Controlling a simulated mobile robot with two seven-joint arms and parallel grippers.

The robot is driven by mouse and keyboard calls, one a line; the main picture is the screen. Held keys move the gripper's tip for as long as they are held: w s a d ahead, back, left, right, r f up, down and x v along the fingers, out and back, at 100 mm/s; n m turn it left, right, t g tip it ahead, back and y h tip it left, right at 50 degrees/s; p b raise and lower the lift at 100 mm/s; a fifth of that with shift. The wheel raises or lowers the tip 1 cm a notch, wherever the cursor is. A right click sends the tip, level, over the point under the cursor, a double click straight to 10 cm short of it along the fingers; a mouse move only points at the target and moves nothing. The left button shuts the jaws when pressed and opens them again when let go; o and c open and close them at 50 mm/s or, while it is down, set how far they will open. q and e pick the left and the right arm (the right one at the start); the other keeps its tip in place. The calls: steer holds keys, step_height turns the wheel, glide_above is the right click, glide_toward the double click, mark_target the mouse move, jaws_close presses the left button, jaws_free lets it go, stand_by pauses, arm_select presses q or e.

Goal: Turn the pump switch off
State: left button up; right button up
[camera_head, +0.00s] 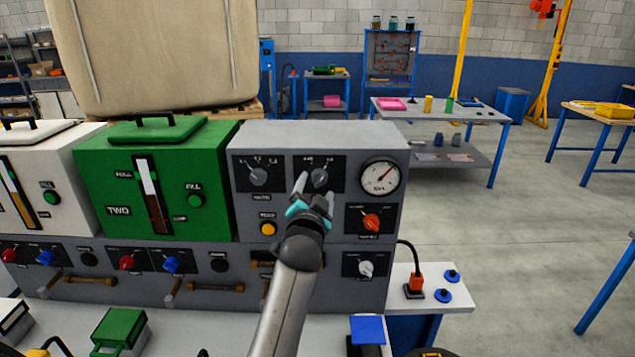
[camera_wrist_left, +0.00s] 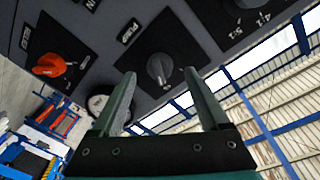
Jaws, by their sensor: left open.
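The grey control panel (camera_head: 335,215) carries several rotary knobs. A grey knob (camera_head: 320,176) at its upper middle sits on a black plate; its label is hidden by my gripper in the head view. In the left wrist view this knob (camera_wrist_left: 160,68) appears between and beyond my fingers, with a tilted label that seems to read PUMP. My left gripper (camera_head: 316,190) is open in front of it, fingers pointing at the panel; contact is not clear. The left wrist view shows both fingers (camera_wrist_left: 165,95) apart with nothing held. My right gripper is not in view.
An orange knob (camera_head: 371,222) and a round gauge (camera_head: 380,177) are to the right. The ratio knob (camera_head: 259,176) and a yellow button (camera_head: 268,228) are to the left. A green tank (camera_head: 165,185) stands left of the panel. An orange plug (camera_head: 414,286) sits on the bench.

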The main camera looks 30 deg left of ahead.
mark_target(317, 183)
arm_select(q)
steer(key=shift+x, duration=1.7)
steer(key=shift+s, duration=0.1)
steer(key=shift+c, duration=0.3)
jaws_close()
